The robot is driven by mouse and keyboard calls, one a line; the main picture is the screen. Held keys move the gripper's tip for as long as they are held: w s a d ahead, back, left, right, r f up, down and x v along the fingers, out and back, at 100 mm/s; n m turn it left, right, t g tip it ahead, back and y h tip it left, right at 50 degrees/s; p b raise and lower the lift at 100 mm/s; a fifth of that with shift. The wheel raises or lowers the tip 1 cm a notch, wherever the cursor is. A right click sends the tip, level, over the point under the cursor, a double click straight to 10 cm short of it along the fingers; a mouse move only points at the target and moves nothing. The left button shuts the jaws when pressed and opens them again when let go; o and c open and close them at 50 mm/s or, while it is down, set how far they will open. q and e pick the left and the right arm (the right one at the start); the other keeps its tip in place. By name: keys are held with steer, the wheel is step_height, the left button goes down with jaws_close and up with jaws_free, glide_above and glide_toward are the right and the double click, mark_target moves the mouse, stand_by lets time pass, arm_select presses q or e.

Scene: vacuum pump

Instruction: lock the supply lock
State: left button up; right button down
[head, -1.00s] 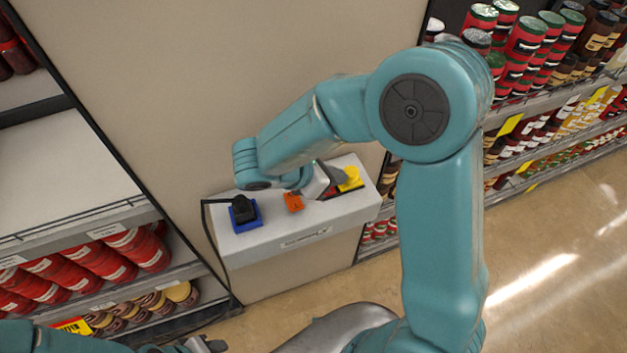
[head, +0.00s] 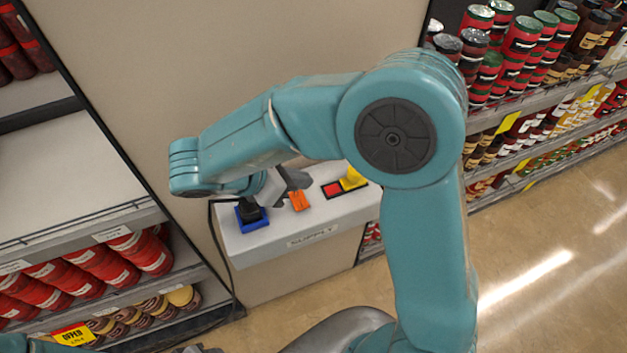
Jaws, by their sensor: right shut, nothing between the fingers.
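The supply box (head: 262,245) is a pale grey ledge against the beige wall, with a label reading "SUPPLY" on its front. On its top sit a blue socket (head: 259,225) with a black plug (head: 249,211) at the left, a small orange piece (head: 298,201) in the middle, and a red patch (head: 333,190) with a yellow handle (head: 353,179) at the right. I cannot tell which part is the lock. My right gripper (head: 300,183) is shut and empty, just above and behind the orange piece; contact cannot be told. My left gripper (head: 203,349) barely shows at the bottom edge.
A black cable (head: 222,250) runs from the plug down the box's left side. Shelves of red cans (head: 90,270) stand at the left, and shelves of jars (head: 530,50) at the right. The floor (head: 540,270) at the right is clear.

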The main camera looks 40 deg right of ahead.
steer(key=shift+v, duration=1.3)
